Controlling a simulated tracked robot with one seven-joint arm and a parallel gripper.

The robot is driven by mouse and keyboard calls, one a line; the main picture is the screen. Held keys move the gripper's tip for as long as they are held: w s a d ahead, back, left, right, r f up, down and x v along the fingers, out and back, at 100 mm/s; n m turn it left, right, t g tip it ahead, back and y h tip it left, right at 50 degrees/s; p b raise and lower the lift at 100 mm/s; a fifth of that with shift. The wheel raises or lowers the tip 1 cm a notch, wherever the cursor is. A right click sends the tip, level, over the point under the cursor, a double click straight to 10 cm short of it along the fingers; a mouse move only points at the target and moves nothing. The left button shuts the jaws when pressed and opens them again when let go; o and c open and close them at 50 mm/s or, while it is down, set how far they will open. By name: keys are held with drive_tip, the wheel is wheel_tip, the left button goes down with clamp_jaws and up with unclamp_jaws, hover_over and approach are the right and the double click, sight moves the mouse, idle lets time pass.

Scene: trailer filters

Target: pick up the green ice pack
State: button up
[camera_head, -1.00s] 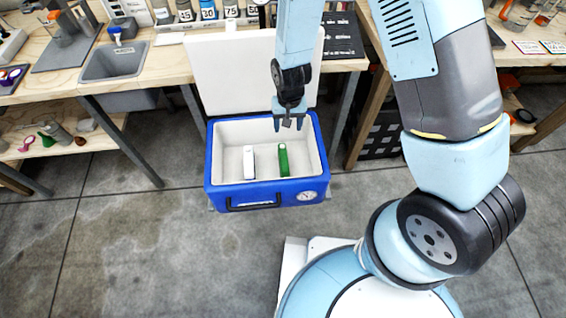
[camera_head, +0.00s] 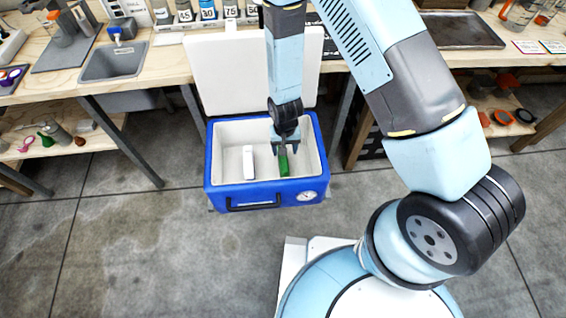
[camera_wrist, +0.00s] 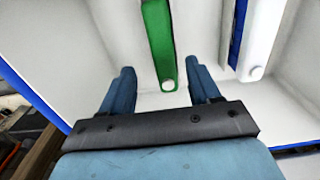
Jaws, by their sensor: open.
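The green ice pack (camera_head: 284,166) stands inside the blue cooler (camera_head: 262,193), in the right half of its white interior. It also shows in the wrist view (camera_wrist: 160,45), with a white round cap at its near end. My gripper (camera_head: 285,151) is open and empty, over the cooler at the ice pack's far part in the head view. In the wrist view the two fingers (camera_wrist: 162,80) point toward the pack, with its capped end between their lines. I cannot tell the height gap between the fingertips and the pack.
A white ice pack (camera_head: 249,162) stands left of the green one, also seen in the wrist view (camera_wrist: 265,40). The cooler's white lid (camera_head: 225,75) is open at the back, against a wooden workbench (camera_head: 165,62). Floor in front and left is clear.

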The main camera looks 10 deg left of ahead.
sight(283, 158)
drive_tip(key=shift+s+a+f, duration=0.1)
drive_tip(key=shift+f, duration=1.3)
drive_tip(key=shift+s+a+f, duration=0.1)
drive_tip(key=shift+f, duration=1.25)
clamp_jaws()
